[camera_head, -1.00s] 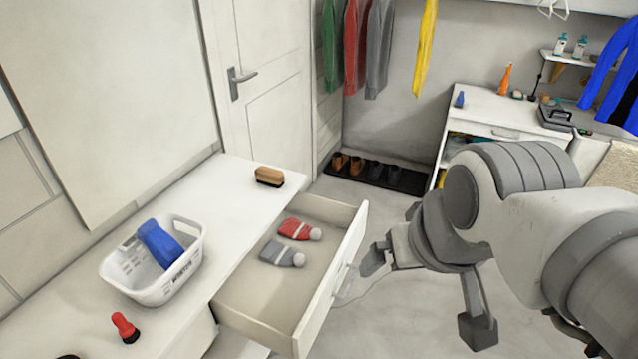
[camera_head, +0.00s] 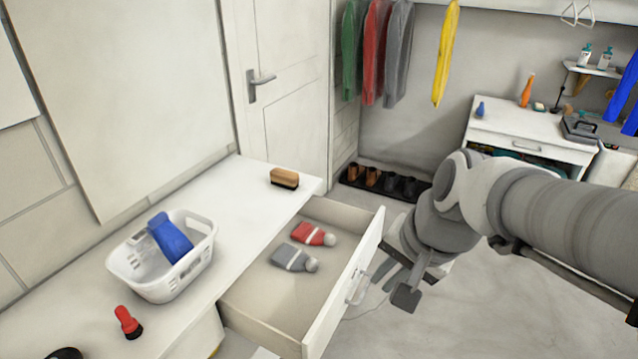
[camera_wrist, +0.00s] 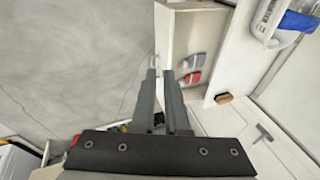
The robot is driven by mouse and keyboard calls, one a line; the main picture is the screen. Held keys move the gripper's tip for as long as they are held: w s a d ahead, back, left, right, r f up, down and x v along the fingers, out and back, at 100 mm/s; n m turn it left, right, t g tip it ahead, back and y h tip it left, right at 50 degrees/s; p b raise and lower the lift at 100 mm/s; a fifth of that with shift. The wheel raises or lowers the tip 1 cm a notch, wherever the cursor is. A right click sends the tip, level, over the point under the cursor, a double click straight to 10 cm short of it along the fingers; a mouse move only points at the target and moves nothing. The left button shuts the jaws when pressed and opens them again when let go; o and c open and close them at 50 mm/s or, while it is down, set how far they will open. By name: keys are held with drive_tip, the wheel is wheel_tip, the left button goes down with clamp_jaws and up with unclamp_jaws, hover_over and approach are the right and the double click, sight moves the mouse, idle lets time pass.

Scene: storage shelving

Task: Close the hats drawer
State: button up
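The hats drawer (camera_head: 340,285) is pulled open from the white cabinet, with a bar handle (camera_head: 358,287) on its front. A red hat (camera_head: 308,233) and a grey hat (camera_head: 290,257) lie inside; both also show in the wrist view, red (camera_wrist: 192,78) and grey (camera_wrist: 194,61). My gripper (camera_head: 386,272) is outside the drawer, just right of its front. In the wrist view my gripper (camera_wrist: 159,74) has its fingers apart with an empty gap, and the handle (camera_wrist: 156,62) lies just beyond the tips. Whether they touch the handle I cannot tell.
Shoes (camera_head: 370,178) stand on a mat by the far wall. The floor right of the drawer is clear.

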drive_tip(key=w+f+m+b, duration=0.1)
drive_tip(key=f+m, duration=0.1)
drive_tip(key=f, duration=0.1)
drive_tip(key=w+f+m+b, duration=0.1)
drive_tip(key=w+f+m, duration=0.1)
drive_tip(key=f, duration=0.2)
drive_tip(key=w+f+m+g+y+b, duration=0.1)
drive_tip(key=f+m+b, duration=0.1)
drive_tip(key=f+m, duration=0.1)
drive_tip(key=shift+x, duration=0.8)
clamp_jaws()
drive_tip(key=w+d+f+m+b, duration=0.1)
drive_tip(key=w+f+m+b, duration=0.1)
drive_tip(key=f+m, duration=0.4)
drive_tip(key=w+f+m+b, duration=0.2)
drive_tip(key=f+m+b, duration=0.15)
drive_tip(key=f, duration=0.35)
drive_tip(key=w+a+f+b, duration=0.3)
drive_tip(key=a+f, duration=0.3)
drive_tip(key=f, duration=0.3)
drive_tip(key=shift+w+a+f+g+y+b, duration=0.2)
drive_tip(key=shift+w+g+y+b, duration=0.15)
drive_tip(key=shift+b, duration=0.5)
